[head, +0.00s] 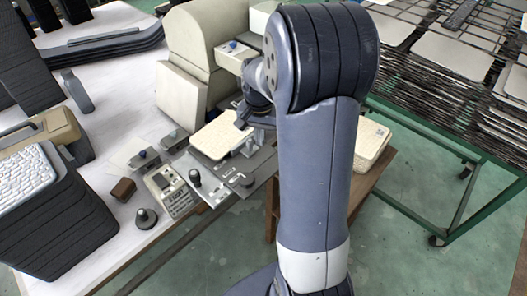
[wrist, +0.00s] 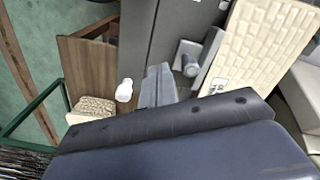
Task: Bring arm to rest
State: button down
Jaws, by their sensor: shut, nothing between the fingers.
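My arm rises through the middle of the head view and bends at its elbow near the top. Its far part is mostly hidden behind the elbow. My gripper (wrist: 158,72) shows in the wrist view as two grey fingers close together, shut and empty. It is over a grey surface (wrist: 178,35), and I cannot tell how high above it.
A grey control box (head: 170,190), a black knob (head: 145,217) and a brown block (head: 123,190) are on the white bench. Dark stacked trays (head: 65,230) stand at left. A cream machine (head: 190,45) is behind. A green-framed rack (head: 455,155) with panels is at right.

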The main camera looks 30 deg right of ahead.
jog(key=shift+r+p, duration=0.3)
jog(key=shift+r, duration=0.5)
jog(key=shift+f, duration=0.2)
notch_tip(320, 180, down, 7)
jog(key=b, duration=0.5)
jog(key=shift+b, duration=0.4)
jog(key=shift+w+a+r, duration=0.15)
jog(key=shift+w+a, duration=0.05)
jog(key=shift+w, duration=0.35)
